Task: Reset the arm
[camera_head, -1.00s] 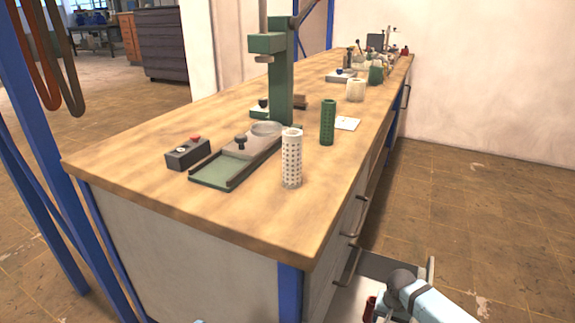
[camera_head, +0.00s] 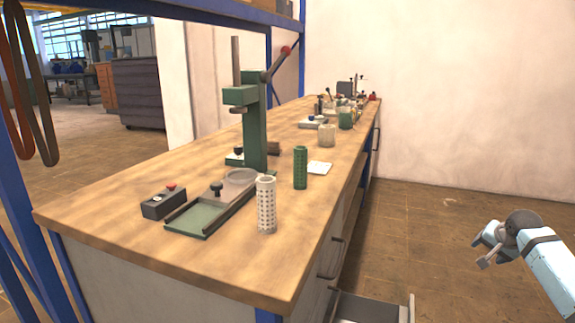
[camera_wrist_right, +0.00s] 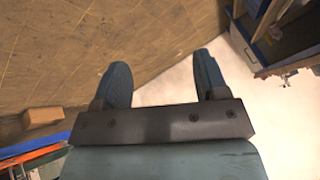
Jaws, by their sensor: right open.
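My right gripper (camera_head: 484,248) is raised over the open floor to the right of the workbench, apart from everything around it. In the right wrist view its two fingers (camera_wrist_right: 163,78) are spread apart with nothing between them. My left gripper is not in view. A drawer (camera_head: 375,309) at the near end of the bench stands pulled open, to the left of and below my right gripper; only part of it shows.
More items stand farther back. Floor (camera_head: 440,220) right of the bench is clear.

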